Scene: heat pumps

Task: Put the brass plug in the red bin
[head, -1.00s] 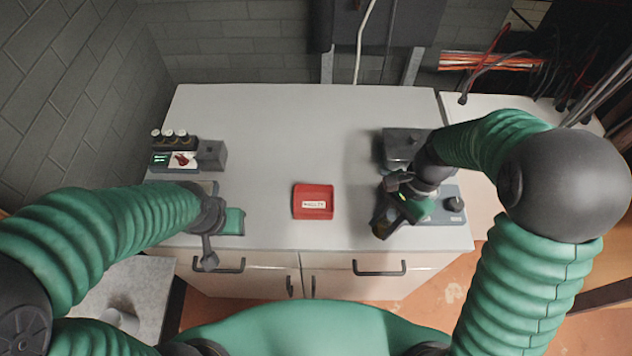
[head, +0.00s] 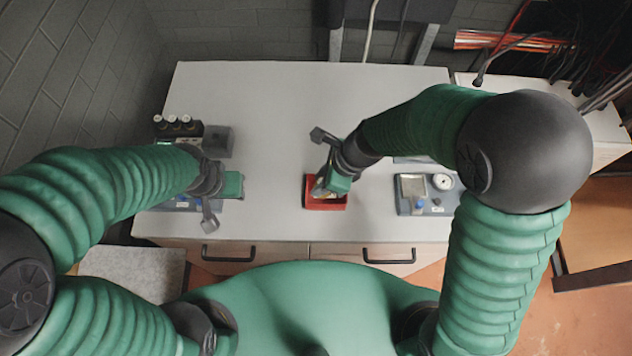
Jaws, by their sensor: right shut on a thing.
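The red bin (head: 339,206) sits on the light grey worktop near its front middle. My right gripper (head: 322,193) points down over the bin's left part and hides much of it. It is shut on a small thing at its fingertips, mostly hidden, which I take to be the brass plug. I cannot tell whether this thing touches the bin floor. My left gripper (head: 232,187) is over the left side of the worktop, apart from the bin, and its fingers are not clear.
A device with a gauge and a blue knob (head: 428,194) stands right of the bin. A grey box (head: 218,141) and a dark block with several round caps (head: 177,128) stand at the left. The middle and back of the worktop (head: 300,105) are clear.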

